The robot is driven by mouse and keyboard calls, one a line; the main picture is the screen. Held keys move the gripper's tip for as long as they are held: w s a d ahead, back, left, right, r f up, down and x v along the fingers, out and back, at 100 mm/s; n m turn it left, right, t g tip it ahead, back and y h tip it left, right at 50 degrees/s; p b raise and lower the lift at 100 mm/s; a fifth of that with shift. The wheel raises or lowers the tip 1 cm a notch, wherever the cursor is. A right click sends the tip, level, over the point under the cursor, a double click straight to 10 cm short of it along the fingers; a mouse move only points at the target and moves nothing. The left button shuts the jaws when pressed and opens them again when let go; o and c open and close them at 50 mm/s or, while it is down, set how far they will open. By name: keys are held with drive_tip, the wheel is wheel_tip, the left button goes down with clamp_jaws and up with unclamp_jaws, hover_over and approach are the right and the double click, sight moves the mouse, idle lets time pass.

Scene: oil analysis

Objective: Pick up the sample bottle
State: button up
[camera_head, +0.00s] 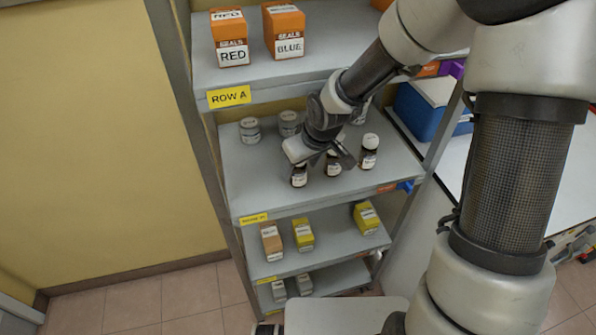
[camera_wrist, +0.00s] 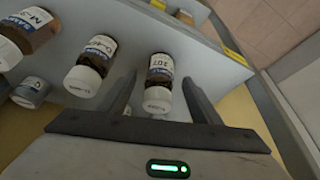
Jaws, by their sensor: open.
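Three dark sample bottles with white caps and labels stand along the front of the second shelf. In the head view the left bottle (camera_head: 299,177) and the middle bottle (camera_head: 333,166) are partly hidden by my gripper (camera_head: 320,162), and the right bottle (camera_head: 369,151) stands clear. In the wrist view my gripper (camera_wrist: 160,98) is open, its two dark fingers on either side of a bottle labelled 107 (camera_wrist: 159,80). I cannot tell whether either finger touches it. A second bottle (camera_wrist: 91,67) is just outside the left finger, and a third (camera_wrist: 28,30) is further left.
Grey-lidded jars (camera_head: 250,130) stand behind on the same shelf (camera_head: 255,180). The shelf above (camera_head: 240,80) holds orange boxes (camera_head: 230,38) and overhangs my arm. Lower shelves hold yellow and brown cartons (camera_head: 303,234). A blue bin (camera_head: 425,110) is to the right.

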sight(300, 166)
drive_tip(key=x, duration=0.3)
drive_tip(key=shift+w+f, duration=0.1)
drive_tip(key=shift+f, duration=0.05)
drive_tip(key=shift+c, duration=0.6)
drive_tip(key=c, duration=1.1)
